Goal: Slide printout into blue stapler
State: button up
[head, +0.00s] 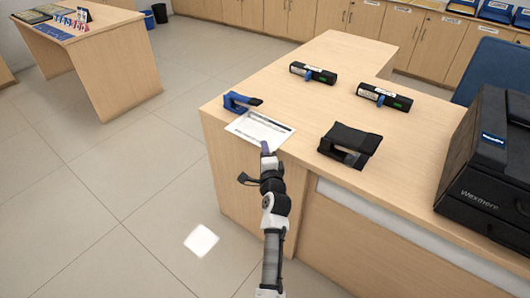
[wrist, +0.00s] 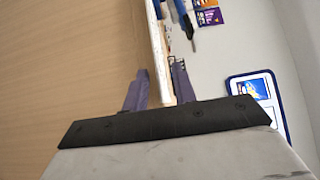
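The printout (head: 262,128) is a white sheet lying at the counter's left corner, partly over the edge. The blue stapler (head: 238,102) stands just behind it, and blue parts of it seem to show at the top of the wrist view (wrist: 181,15). My gripper (head: 266,149) is at the sheet's near edge. In the wrist view my two purple fingers (wrist: 161,82) stand apart, with a pale strip (wrist: 157,45), apparently the sheet seen nearly edge-on, between them. A gap shows beside the left finger. The sheet appears outside the stapler's mouth.
A black stapler-like device (head: 349,143) stands right of my gripper. Two black devices with labels (head: 313,73) (head: 383,96) lie farther back. A black printer (head: 490,165) fills the counter's right end. The floor left of the counter (head: 130,170) is clear.

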jog(key=s+d+b, duration=0.2)
jog(key=s, duration=1.1)
jog(key=shift+s, duration=0.35)
